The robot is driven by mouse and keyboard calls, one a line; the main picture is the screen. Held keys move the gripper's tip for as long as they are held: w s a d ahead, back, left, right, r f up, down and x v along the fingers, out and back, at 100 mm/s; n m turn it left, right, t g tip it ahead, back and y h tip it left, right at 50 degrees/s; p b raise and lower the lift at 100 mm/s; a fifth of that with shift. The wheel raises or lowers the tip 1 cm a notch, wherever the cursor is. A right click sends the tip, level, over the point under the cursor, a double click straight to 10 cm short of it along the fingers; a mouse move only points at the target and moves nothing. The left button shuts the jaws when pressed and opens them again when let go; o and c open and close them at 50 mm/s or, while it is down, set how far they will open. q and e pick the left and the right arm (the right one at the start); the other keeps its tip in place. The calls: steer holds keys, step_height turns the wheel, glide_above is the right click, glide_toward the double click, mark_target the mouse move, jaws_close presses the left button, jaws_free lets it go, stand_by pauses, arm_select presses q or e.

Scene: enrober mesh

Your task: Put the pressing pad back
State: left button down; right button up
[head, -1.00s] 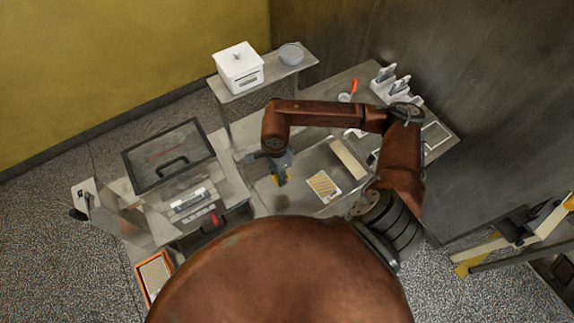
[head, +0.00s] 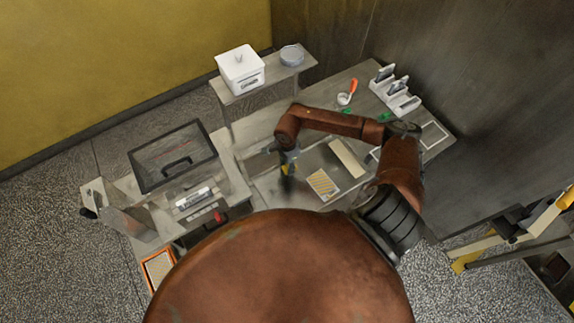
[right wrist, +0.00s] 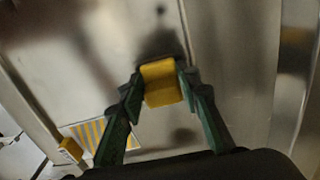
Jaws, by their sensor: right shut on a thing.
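My right gripper (head: 288,166) is over the steel work surface (head: 268,186), left of a yellow-and-white striped patch (head: 322,184). In the right wrist view, its green fingers (right wrist: 162,88) are shut on a yellow block (right wrist: 164,83), which looks like the pressing pad. The block's underside is hidden, and I cannot tell whether it touches the steel. The striped patch also shows at the lower left of the right wrist view (right wrist: 92,133). My left gripper is not in view.
A dark-framed clear lid (head: 172,157) stands left of the work surface. A beige bar (head: 348,158) lies right of the gripper. An orange-handled tool (head: 348,92) lies at the back.

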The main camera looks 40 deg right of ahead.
steer(key=shift+f+b, duration=0.2)
steer(key=shift+b, duration=0.1)
steer(key=o, duration=1)
steer(key=shift+r, duration=0.1)
steer(key=shift+r+p, duration=0.25)
steer(key=shift+p, duration=0.15)
steer(key=shift+r+b, duration=1.25)
steer(key=shift+r, duration=4.65)
